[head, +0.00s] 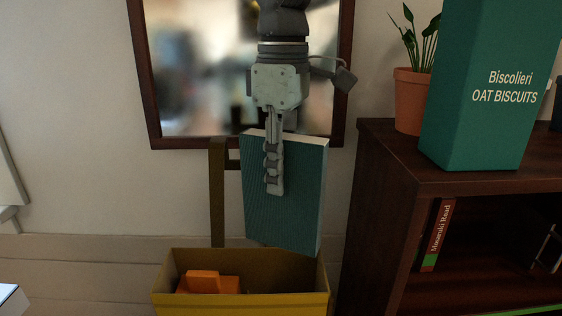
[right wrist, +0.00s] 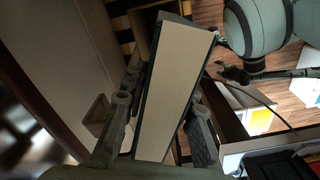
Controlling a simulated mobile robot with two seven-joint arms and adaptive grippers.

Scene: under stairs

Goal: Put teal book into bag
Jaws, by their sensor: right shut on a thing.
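The teal book (head: 300,190) hangs upright and slightly tilted in my right gripper (head: 273,188), which is shut on its upper part. Its lower edge is just above or behind the opening of the bag (head: 240,306); I cannot tell whether it is inside. The bag is yellow, open at the top, with an upright brown handle (head: 217,200) behind it. An orange object (head: 208,282) lies inside. In the right wrist view the book (right wrist: 168,95) shows its pale page edge between the fingers of the right gripper (right wrist: 160,115).
A dark wooden shelf (head: 385,175) stands close on the right. It bears a teal biscuit box (head: 485,95) and a potted plant (head: 410,100); a book (head: 438,235) leans inside. A dark-framed mirror (head: 200,70) hangs on the wall behind the gripper.

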